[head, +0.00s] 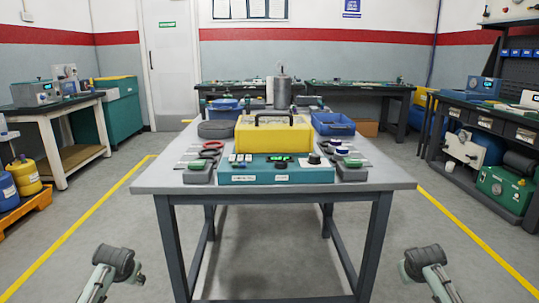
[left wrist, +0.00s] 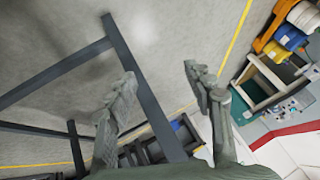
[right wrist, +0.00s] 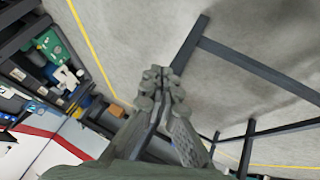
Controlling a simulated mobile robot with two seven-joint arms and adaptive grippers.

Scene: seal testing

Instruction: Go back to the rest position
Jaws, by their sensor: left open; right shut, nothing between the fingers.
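My left gripper (left wrist: 158,85) is open and empty in the left wrist view, its two fingers spread apart above the floor. My right gripper (right wrist: 163,78) is shut in the right wrist view, its fingertips together with nothing between them. In the head view, parts of my two arms show at the lower left and lower right corners, in front of the table and apart from it. Neither gripper's fingers can be made out in the head view. Both grippers are clear of the objects on the table (head: 160,184).
The table holds a yellow case (head: 272,135), a teal panel box (head: 270,173), two blue bins (head: 333,124) and a grey cylinder (head: 282,90). Dark table legs (left wrist: 140,85) stand near my left gripper's view. Benches line the left (head: 45,112) and right (head: 485,120) sides. Open floor lies around the table.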

